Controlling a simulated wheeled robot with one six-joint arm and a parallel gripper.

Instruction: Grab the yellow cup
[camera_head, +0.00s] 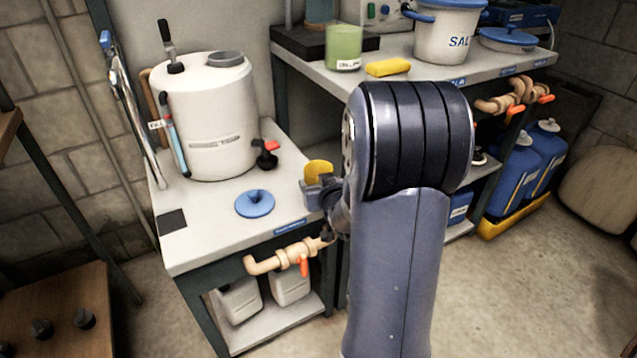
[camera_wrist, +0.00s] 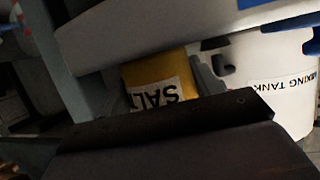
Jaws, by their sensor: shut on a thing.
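The yellow cup (camera_head: 319,168) shows in the head view at the right edge of the white-topped bench, just left of my arm. My gripper (camera_head: 317,188) is shut on it, and my arm hides part of the cup and jaws. In the wrist view the yellow cup (camera_wrist: 154,72) sits between the jaws with a white label reading partly "SALT". Its lower part is hidden behind a dark part of my gripper. I cannot tell whether the cup touches the bench.
A shelf behind holds a green cup (camera_head: 343,47), a yellow sponge (camera_head: 388,67) and a salt bucket (camera_head: 445,35).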

